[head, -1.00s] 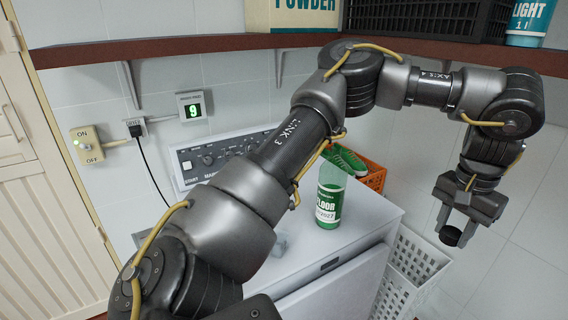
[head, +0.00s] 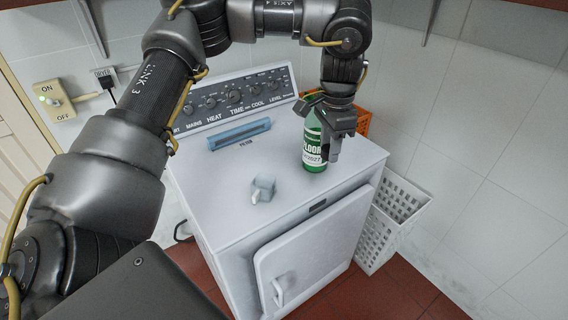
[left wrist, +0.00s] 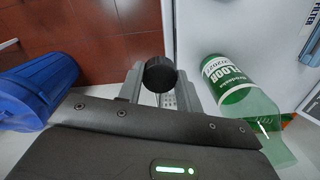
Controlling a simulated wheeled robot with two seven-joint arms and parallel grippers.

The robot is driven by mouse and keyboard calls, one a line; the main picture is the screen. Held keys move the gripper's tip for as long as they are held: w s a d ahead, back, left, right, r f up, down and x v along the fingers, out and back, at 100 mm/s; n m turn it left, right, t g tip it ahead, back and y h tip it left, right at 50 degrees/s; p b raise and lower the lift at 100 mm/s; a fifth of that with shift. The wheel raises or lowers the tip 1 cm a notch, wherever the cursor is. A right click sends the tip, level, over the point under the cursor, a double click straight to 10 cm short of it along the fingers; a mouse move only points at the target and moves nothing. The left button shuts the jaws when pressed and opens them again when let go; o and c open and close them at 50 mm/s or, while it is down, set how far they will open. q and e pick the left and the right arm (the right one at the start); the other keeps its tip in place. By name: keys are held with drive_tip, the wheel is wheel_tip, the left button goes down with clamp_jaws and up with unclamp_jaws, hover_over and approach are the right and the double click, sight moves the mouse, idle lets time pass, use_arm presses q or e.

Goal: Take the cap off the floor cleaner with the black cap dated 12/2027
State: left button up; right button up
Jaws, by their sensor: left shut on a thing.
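The green floor cleaner bottle (head: 312,150) stands on top of the white dryer. Its label reads FLOOR and a date ending in 2027; the month is not clear. It also shows in the left wrist view (left wrist: 236,88), right of my fingers. My left gripper (head: 334,148) is in front of the bottle's right side in the head view and hides part of it. In the left wrist view the gripper (left wrist: 160,88) is shut on a black cap (left wrist: 160,74), apart from the bottle. The head view does not show the cap clearly. My right gripper is not in view.
The dryer top (head: 225,215) carries a small grey object (head: 263,189) and a blue filter piece (head: 239,134). An orange crate (head: 363,121) is behind the bottle. A white basket (head: 390,220) stands right of the dryer. A blue bin (left wrist: 38,88) shows in the wrist view.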

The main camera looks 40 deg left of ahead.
use_arm(q)
drive_tip(key=s+a+f+m+b, duration=0.1)
drive_tip(key=s+a+f+m, duration=0.2)
drive_tip(key=m, duration=0.5)
drive_tip(key=s+a+f+m+b, duration=0.15)
drive_tip(key=a+m, duration=0.25)
drive_tip(key=m, duration=0.4)
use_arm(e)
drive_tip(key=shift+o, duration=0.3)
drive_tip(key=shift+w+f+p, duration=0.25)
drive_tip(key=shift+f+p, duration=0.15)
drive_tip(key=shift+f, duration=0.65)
use_arm(q)
drive_tip(key=m+p, duration=0.3)
hover_over(276, 174)
drive_tip(key=f, duration=1)
drive_tip(key=shift+s+d+f, duration=0.2)
drive_tip(key=shift+d+f, duration=0.05)
drive_tip(key=shift+d, duration=0.15)
drive_tip(key=shift+w+a+f, duration=0.15)
drive_tip(key=shift+a+f, duration=0.05)
drive_tip(key=shift+f, duration=0.15)
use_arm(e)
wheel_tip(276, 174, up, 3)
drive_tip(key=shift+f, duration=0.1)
